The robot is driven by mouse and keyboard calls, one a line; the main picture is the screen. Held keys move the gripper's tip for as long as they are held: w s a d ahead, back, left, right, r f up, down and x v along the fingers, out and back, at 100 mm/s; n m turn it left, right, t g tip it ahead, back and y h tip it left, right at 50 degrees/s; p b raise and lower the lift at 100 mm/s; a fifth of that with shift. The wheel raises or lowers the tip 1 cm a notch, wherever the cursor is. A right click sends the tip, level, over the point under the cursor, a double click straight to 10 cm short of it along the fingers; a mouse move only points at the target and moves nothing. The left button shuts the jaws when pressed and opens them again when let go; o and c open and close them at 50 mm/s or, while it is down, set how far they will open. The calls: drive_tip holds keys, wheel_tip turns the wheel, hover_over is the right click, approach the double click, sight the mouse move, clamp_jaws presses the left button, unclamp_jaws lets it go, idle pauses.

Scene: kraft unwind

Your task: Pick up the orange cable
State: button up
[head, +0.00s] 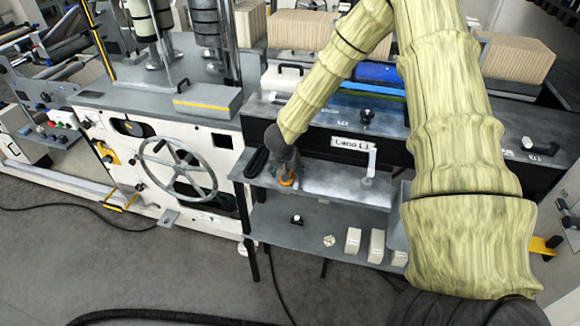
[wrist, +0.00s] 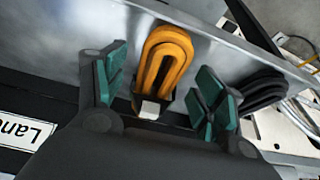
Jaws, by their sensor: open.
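The orange cable (wrist: 166,55) is a folded loop bundle lying on a grey metal shelf (wrist: 215,45), with a dark and white end piece toward my gripper. In the head view the orange cable (head: 288,177) shows as a small patch just below my gripper. My gripper (wrist: 160,85) is open, with one green-padded finger on each side of the cable. The fingers appear apart from it; whether they reach shelf height I cannot tell. In the head view my gripper (head: 287,165) is small and dark, and its fingers are hard to make out.
A black cable coil (wrist: 262,90) lies on the shelf right of my gripper, and also shows in the head view (head: 257,162). A white label plate (head: 352,145) is on the dark panel behind. A white hook-like stand (head: 371,165) rises on the right. A lower shelf (head: 310,235) holds several small items.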

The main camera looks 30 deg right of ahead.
drive_tip(key=shift+f, duration=0.15)
drive_tip(key=c, duration=1.1)
